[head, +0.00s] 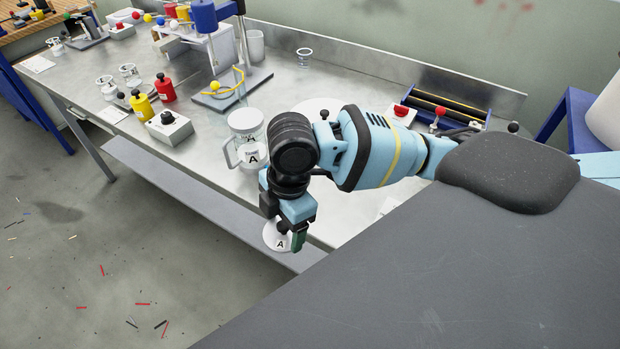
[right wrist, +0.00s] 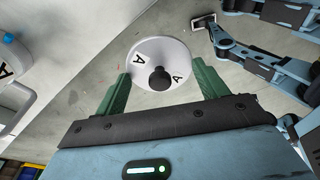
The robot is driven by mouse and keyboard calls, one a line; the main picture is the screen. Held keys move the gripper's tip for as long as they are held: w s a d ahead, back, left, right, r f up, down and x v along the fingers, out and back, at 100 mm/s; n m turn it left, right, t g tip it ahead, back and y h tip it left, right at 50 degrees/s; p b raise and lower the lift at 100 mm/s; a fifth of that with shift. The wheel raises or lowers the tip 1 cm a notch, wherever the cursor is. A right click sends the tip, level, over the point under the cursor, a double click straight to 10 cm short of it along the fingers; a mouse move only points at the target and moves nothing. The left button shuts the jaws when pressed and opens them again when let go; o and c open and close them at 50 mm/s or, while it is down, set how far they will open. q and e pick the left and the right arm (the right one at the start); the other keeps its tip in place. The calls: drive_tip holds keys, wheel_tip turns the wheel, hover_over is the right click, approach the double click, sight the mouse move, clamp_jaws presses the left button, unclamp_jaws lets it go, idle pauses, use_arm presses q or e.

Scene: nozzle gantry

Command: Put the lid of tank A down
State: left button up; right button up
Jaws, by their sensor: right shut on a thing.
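The lid of tank A (head: 276,238) is a white disc marked A, with a black knob (right wrist: 160,79). In the right wrist view the lid (right wrist: 145,56) sits between the green fingers of my right gripper (right wrist: 160,82). My right gripper (head: 292,238) is shut on the lid and holds it in the air off the bench's front edge, over the lower shelf and floor. A clear container marked A (head: 251,157) with a handle stands on the bench behind, partly hidden by my right arm; it looks like tank A. My left gripper is not in view.
A roller unit (head: 440,105) stands at the right. Bare bench shows near the front edge.

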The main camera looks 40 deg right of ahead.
drive_tip(key=w+d, duration=0.3)
drive_tip(key=w+d+f, duration=0.1)
drive_tip(key=w+d, duration=0.2)
drive_tip(key=d, duration=0.1)
drive_tip(key=w+d, duration=0.4)
drive_tip(key=shift+d+f+b, duration=0.2)
drive_tip(key=shift+f+b, duration=0.05)
drive_tip(key=shift+b, duration=0.1)
drive_tip(key=shift+d, duration=0.1)
drive_tip(key=shift+w+d, duration=0.25)
drive_tip(key=shift+w, duration=0.05)
drive_tip(key=shift+f, duration=1.8)
drive_tip(key=o, duration=0.5)
drive_tip(key=shift+f, duration=0.15)
drive_tip(key=o, duration=0.5)
drive_tip(key=shift+c, duration=0.2)
